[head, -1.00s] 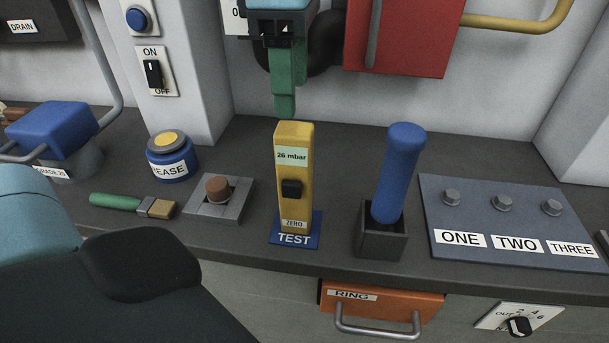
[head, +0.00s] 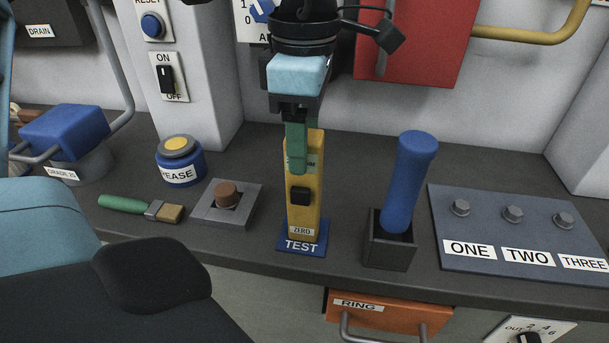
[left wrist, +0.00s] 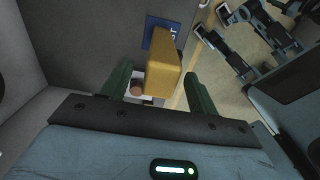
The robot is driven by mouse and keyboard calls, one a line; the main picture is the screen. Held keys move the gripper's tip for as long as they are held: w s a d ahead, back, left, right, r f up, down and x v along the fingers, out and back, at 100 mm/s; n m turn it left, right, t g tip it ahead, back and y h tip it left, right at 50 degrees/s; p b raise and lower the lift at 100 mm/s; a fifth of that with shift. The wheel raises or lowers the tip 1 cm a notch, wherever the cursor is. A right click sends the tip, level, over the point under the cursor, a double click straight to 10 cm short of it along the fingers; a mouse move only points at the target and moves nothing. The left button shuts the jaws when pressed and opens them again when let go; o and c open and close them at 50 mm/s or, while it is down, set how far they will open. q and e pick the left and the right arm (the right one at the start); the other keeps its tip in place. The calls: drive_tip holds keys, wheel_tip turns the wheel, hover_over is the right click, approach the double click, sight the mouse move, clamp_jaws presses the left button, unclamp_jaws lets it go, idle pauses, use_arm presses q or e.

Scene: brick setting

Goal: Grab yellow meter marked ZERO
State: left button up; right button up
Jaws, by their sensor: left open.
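The yellow meter (head: 302,215) stands upright on the blue TEST plate (head: 302,246) on the dark bench. It has a black switch and a ZERO label on its lower front. My left gripper (head: 297,170) is in front of the meter's upper part in the head view, and its green finger hides most of the meter's display. In the left wrist view the open green fingers (left wrist: 160,88) are on either side of the yellow meter (left wrist: 163,62), with gaps visible. Whether they touch it I cannot tell. My right gripper is not in view.
A blue handle (head: 410,180) in a dark square socket stands close to the right of the meter. A grey block with a brown button (head: 226,195) and a green brush (head: 140,208) lie to the left. A panel (head: 515,228) marked ONE, TWO, THREE is farther right.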

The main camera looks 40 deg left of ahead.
use_arm(q)
drive_tip(key=shift+f, duration=0.65)
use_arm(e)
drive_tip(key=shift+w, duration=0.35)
use_arm(q)
clamp_jaws()
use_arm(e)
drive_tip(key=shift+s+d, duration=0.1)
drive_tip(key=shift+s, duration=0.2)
use_arm(q)
drive_tip(key=shift+r, duration=0.1)
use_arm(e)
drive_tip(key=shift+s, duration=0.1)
